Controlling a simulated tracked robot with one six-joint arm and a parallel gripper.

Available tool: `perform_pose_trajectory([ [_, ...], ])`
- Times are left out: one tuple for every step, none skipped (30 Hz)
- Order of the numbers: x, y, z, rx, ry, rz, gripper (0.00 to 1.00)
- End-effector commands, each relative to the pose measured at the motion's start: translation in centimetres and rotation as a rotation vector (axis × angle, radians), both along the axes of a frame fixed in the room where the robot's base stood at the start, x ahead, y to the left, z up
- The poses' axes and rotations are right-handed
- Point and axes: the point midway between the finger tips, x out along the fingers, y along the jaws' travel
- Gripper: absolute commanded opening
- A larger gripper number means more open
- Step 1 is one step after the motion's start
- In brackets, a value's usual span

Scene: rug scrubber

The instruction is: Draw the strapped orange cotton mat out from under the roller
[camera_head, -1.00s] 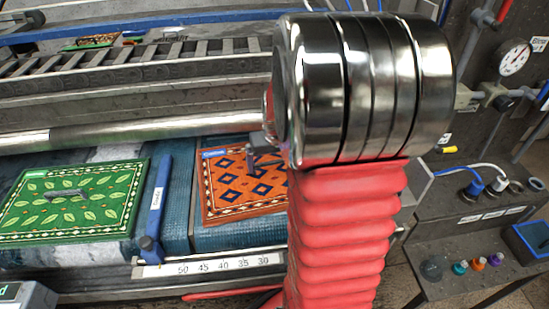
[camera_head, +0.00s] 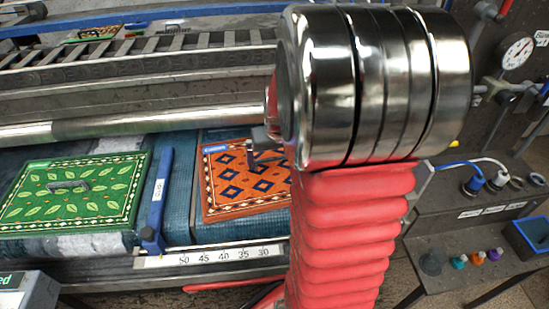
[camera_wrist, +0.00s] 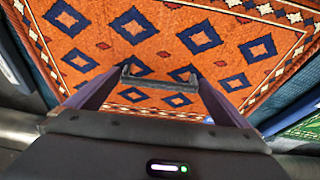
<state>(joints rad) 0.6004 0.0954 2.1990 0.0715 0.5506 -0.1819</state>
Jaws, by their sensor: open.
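The orange mat (camera_head: 225,185), with navy diamonds and a patterned border, lies on the blue-grey bed. Its far edge lies close to the shiny roller (camera_head: 150,122); I cannot tell how much is under it. My arm hides its right part. The wrist view shows the mat (camera_wrist: 165,55) filling the upper picture. A dark grey strap (camera_wrist: 160,84) stands on it like a small handle. My gripper (camera_wrist: 160,76) is open, with one finger on each side of the strap. In the head view my gripper (camera_head: 265,140) is partly hidden by my wrist.
A green leaf-patterned mat (camera_head: 75,205) with its own strap lies to the left. A blue divider (camera_head: 158,195) stands between the mats. A numbered scale (camera_head: 215,257) runs along the front edge. A dark bench with sockets (camera_head: 480,205) stands at the right.

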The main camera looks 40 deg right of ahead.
Motion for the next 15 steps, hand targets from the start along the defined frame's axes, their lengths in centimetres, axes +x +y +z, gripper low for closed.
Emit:
perform_pose_trajectory([
  [0.0, 0.0, 0.2, -0.001, -0.002, 0.0, 1.0],
  [-0.1, 0.0, 0.4, -0.002, -0.001, 0.0, 1.0],
  [-0.1, 0.0, 0.7, -0.002, -0.002, 0.0, 1.0],
  [-0.2, 0.1, 0.9, -0.002, -0.002, 0.0, 1.0],
  [-0.3, 0.1, 1.2, -0.002, -0.002, 0.0, 1.0],
  [-0.4, 0.1, 1.6, -0.002, -0.002, 0.0, 1.0],
  [-0.5, 0.2, 1.9, -0.003, -0.003, 0.0, 1.0],
  [-0.6, 0.2, 2.3, -0.003, -0.003, 0.0, 1.0],
  [-0.8, 0.3, 2.8, -0.003, -0.003, 0.0, 1.0],
  [-0.8, 0.3, 3.2, -0.003, -0.003, 0.0, 1.0],
  [-1.0, 0.4, 3.6, -0.003, -0.003, 0.0, 1.0],
  [-1.1, 0.5, 4.2, -0.003, -0.004, 0.0, 1.0],
  [-1.2, 0.5, 4.6, -0.003, -0.004, -0.001, 1.0],
  [-1.4, 0.6, 5.0, -0.002, -0.003, -0.001, 1.0],
  [-1.5, 0.7, 5.6, -0.003, -0.004, -0.001, 1.0],
])
